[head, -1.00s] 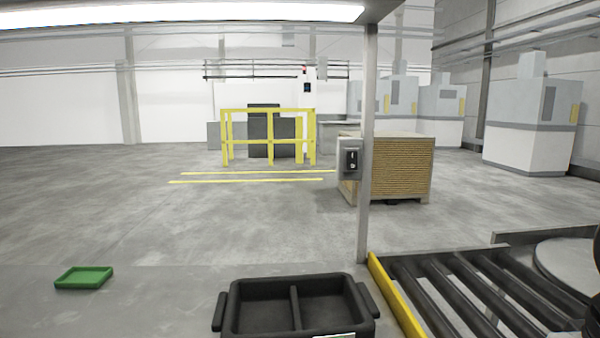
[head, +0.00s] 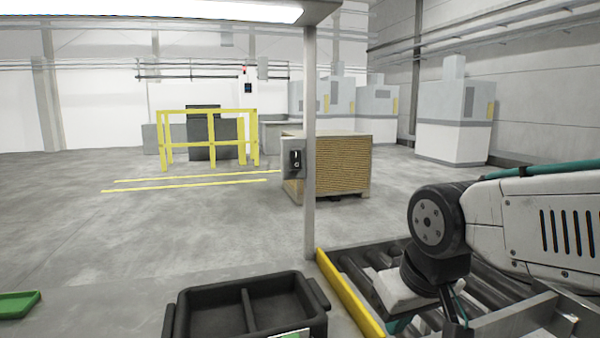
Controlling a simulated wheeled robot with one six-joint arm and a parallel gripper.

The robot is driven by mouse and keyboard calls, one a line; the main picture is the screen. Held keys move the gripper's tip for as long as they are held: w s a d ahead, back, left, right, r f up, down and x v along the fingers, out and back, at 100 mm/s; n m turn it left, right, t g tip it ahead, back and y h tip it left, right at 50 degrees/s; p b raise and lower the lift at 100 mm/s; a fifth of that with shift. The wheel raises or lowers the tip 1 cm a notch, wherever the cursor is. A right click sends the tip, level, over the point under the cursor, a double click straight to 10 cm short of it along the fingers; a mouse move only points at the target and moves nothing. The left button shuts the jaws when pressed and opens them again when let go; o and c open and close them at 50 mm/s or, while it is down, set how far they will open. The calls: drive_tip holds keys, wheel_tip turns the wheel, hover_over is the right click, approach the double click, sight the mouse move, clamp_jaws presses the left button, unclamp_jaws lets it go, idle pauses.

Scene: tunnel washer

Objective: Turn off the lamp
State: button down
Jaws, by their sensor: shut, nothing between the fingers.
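The lamp (head: 180,10) is a long overhead light panel at the top of the head view, and it glows bright white. A grey upright post (head: 309,130) stands under its right end. A switch box (head: 293,158) with a black rocker switch is fixed to the post at mid height. My arm comes in from the right, with its wrist low over the rollers, to the right of the post and well apart from the switch. The fingers of my gripper do not show in the view.
A black divided tote (head: 243,292) stands at the bottom, with a green tray (head: 18,305) at the far left. A roller conveyor (head: 350,268) with a yellow rail (head: 350,298) lies right of the post. A stacked pallet (head: 345,165) stands behind the post.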

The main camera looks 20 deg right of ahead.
drive_tip(key=w+a+r+t, duration=0.1)
drive_tip(key=w+r+t, duration=0.2)
drive_tip(key=w+t, duration=0.4)
drive_tip(key=w+a+r+t, duration=0.1)
drive_tip(key=w+r+t, duration=0.2)
drive_tip(key=w+t, duration=0.3)
drive_tip(key=w+a+r+t, duration=0.1)
drive_tip(key=w+r+t, duration=0.2)
drive_tip(key=w+t, duration=0.4)
drive_tip(key=shift+w+r+t, duration=0.15)
drive_tip(key=shift+w+t, duration=0.15)
drive_tip(key=shift+w, duration=3.75)
drive_tip(key=shift+w, duration=0.1)
approach(298, 160)
wheel_tip(298, 160, up, 4)
drive_tip(key=w, duration=0.3)
drive_tip(key=shift+w+f, duration=0.45)
drive_tip(key=shift+w, duration=0.5)
